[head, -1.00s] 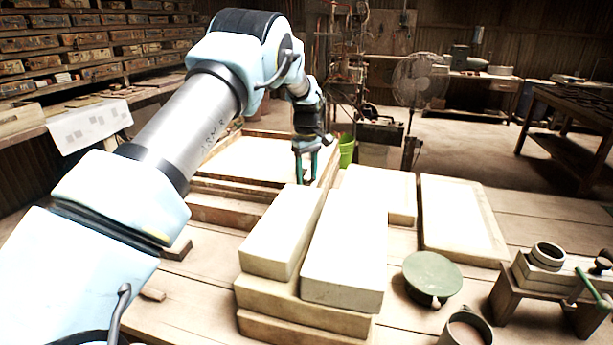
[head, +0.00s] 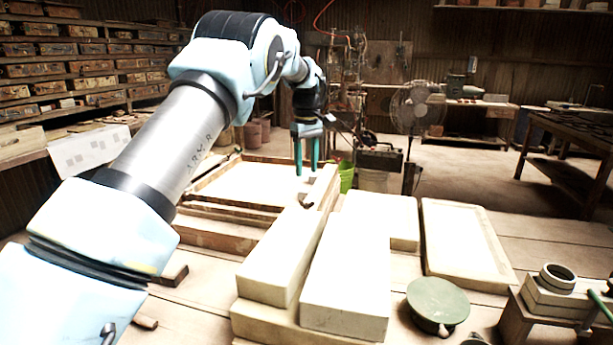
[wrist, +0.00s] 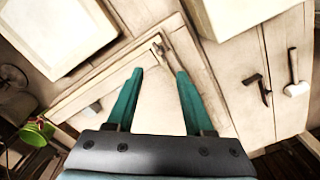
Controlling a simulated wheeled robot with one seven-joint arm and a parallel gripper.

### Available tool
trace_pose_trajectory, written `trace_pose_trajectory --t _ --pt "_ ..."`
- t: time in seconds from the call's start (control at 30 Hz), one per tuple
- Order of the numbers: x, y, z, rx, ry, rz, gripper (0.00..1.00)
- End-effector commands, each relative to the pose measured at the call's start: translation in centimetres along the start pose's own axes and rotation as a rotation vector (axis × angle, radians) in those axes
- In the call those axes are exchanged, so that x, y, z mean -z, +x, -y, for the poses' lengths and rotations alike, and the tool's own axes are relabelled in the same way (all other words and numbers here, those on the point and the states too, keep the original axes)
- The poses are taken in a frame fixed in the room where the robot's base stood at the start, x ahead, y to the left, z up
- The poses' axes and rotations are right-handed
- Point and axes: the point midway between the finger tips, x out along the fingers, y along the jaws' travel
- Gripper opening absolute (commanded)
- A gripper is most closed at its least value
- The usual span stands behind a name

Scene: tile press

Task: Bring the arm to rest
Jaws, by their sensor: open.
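My arm (head: 180,135) reaches out from the lower left and bends down at its far end. My gripper (head: 307,173) has two teal fingers, pointing down above the right part of a wooden-framed tray (head: 195,203) with a pale inside. In the wrist view my gripper (wrist: 160,72) is open, its fingers apart with nothing between them. The tray's frame and pale surface lie below the fingers there. A small fitting (wrist: 160,48) shows at the frame's corner, just beyond the fingertips. The gripper appears clear of the tray.
Long pale blocks (head: 350,270) are stacked at the front, right of my arm. Flat slabs (head: 465,240) lie further right, with a green round-topped stand (head: 438,300) nearer. A green bucket (head: 346,177) and a fan (head: 412,108) stand behind. Shelves (head: 75,60) line the left.

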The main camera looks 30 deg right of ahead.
Motion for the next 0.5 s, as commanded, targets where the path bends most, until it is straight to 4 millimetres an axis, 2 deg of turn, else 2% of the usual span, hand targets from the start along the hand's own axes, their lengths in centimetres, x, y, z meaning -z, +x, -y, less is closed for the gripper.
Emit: trace_pose_trajectory --t 0.5 --pt "0.27 -0.11 0.38 -0.001 -0.001 -0.001 0.53"
